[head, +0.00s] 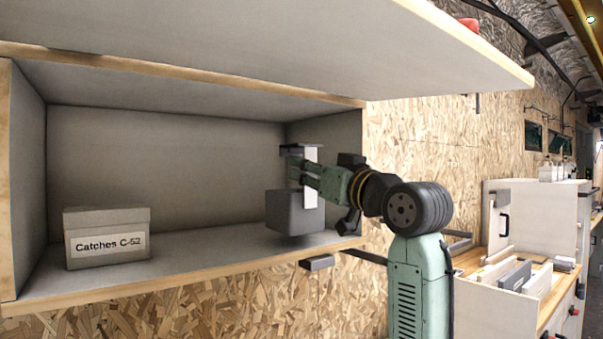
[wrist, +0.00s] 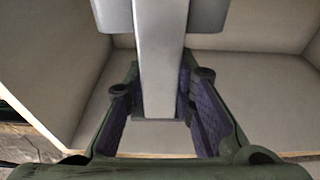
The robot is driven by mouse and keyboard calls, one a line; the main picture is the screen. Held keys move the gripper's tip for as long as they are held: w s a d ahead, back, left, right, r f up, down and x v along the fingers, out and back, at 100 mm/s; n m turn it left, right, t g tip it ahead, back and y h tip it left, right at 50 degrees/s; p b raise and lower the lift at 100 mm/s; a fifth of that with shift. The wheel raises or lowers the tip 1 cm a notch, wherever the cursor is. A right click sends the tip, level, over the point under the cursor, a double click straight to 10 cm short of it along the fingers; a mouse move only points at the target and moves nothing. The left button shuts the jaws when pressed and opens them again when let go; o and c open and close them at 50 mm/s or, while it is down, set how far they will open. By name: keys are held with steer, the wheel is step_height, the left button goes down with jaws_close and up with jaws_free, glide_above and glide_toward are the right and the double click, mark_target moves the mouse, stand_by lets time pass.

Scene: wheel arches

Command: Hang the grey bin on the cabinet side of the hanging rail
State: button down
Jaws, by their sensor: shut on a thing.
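The grey bin (head: 292,213) is inside the open cabinet near its right wall, upright and just above the cabinet floor, with a shadow below it. A pale upright strip (head: 311,188) rises from it to a dark piece at the top. My gripper (head: 296,168) is shut on this strip; in the wrist view the grey strip (wrist: 160,60) runs between the two fingers of my gripper (wrist: 162,100). What looks like the hanging rail, a dark bar (head: 365,256), shows below the cabinet's right front corner and runs right behind my arm, which hides part of it.
The cabinet (head: 165,160) has a raised lid (head: 270,35) overhead and a front lip. A box labelled Catches C-52 (head: 106,236) stands at the left inside. A worktop with bins and dividers (head: 520,275) is at the right. The cabinet floor between box and bin is clear.

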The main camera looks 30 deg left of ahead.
steer(key=r+b+v, duration=0.2)
steer(key=v, duration=1)
steer(key=shift+s+d+r, duration=0.15)
steer(key=shift+d+r, duration=0.05)
steer(key=shift+d, duration=0.2)
stand_by(0.3)
